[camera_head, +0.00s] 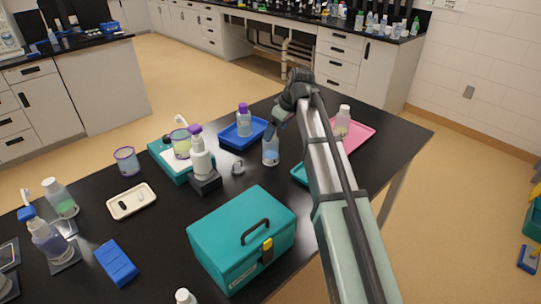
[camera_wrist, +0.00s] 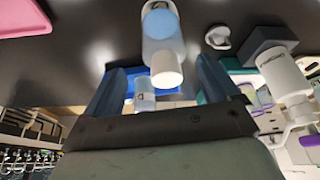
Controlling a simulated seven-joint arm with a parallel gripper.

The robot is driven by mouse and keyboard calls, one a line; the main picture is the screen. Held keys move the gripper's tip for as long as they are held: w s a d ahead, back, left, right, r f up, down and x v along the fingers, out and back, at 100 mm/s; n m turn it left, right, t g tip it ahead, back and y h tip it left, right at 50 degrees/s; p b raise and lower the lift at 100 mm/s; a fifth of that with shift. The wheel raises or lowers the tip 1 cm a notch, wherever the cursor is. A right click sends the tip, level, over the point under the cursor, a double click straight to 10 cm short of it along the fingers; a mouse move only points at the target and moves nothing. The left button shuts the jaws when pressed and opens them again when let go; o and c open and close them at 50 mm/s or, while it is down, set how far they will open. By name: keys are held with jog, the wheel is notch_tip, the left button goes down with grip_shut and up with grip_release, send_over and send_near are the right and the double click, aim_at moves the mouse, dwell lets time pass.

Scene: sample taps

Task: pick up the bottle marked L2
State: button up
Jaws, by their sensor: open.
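A clear bottle with bluish liquid (camera_head: 271,152) stands upright on the black table in the head view, just below my gripper (camera_head: 277,122). In the wrist view the same bottle (camera_wrist: 162,27) has a white cap and lies between the lines of the two spread fingers of my gripper (camera_wrist: 161,70). The fingers are open, and I cannot tell whether they touch it. A purple-capped bottle (camera_head: 243,120) stands on a blue tray (camera_head: 230,140) behind and to the left. A pale bottle (camera_head: 343,117) stands on a pink tray (camera_head: 361,132) to the right. I cannot read an L2 mark on any bottle.
A white pump bottle (camera_head: 200,160) on a dark block and a small grey ring-like item (camera_head: 238,168) are left of the bottle. A teal toolbox (camera_head: 240,238) stands at the front. A teal tray (camera_head: 299,174) is partly hidden by my arm.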

aim_at(271, 147)
jog(key=shift+s+x, duration=0.15)
jog(key=shift+x, duration=1.45)
jog(key=shift+s+x, duration=0.15)
jog(key=shift+x, duration=1.45)
jog(key=c, duration=1.5)
